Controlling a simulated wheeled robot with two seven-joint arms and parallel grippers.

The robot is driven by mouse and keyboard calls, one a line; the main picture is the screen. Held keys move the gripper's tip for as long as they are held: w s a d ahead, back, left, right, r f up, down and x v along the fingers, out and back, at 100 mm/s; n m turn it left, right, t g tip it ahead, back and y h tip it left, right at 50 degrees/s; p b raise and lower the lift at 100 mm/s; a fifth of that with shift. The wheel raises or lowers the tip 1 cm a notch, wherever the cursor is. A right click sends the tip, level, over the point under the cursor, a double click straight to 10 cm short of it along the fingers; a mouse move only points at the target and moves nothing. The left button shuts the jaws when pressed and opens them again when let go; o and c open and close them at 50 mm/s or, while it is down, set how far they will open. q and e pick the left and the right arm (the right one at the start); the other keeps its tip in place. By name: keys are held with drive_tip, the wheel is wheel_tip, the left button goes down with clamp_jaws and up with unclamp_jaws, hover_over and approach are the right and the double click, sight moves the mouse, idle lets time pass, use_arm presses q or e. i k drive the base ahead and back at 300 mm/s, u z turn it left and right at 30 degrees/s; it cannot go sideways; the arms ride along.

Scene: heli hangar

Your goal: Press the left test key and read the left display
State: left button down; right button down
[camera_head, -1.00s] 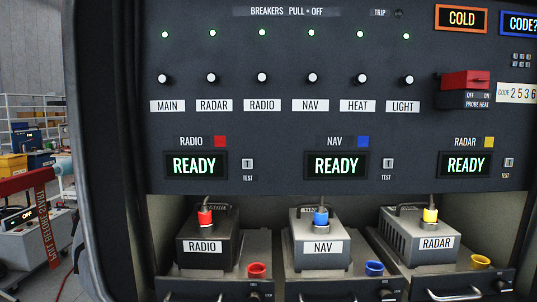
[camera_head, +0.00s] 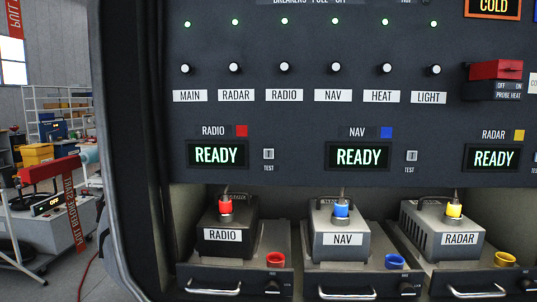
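The left display (camera_head: 217,155), under the RADIO label with a red square, reads READY in green letters. The left test key (camera_head: 268,154) is a small light key marked TEST just to its right. The middle display (camera_head: 359,157), under NAV, and the right display (camera_head: 494,158), under RADAR, also read READY. The NAV test key (camera_head: 411,156) stands right of its display. Neither of my grippers is in view.
Below the panel, the RADIO box (camera_head: 226,233), NAV box (camera_head: 342,238) and RADAR box (camera_head: 443,238) sit on trays with handles. Breaker knobs (camera_head: 284,67) line the panel above. A red guard (camera_head: 496,70) covers the probe heat switch.

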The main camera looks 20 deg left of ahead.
sight(268, 153)
drive_tip(key=k, duration=1.35)
drive_tip(key=z, duration=0.55)
drive_tip(key=i, duration=1.55)
drive_tip(key=u, duration=0.45)
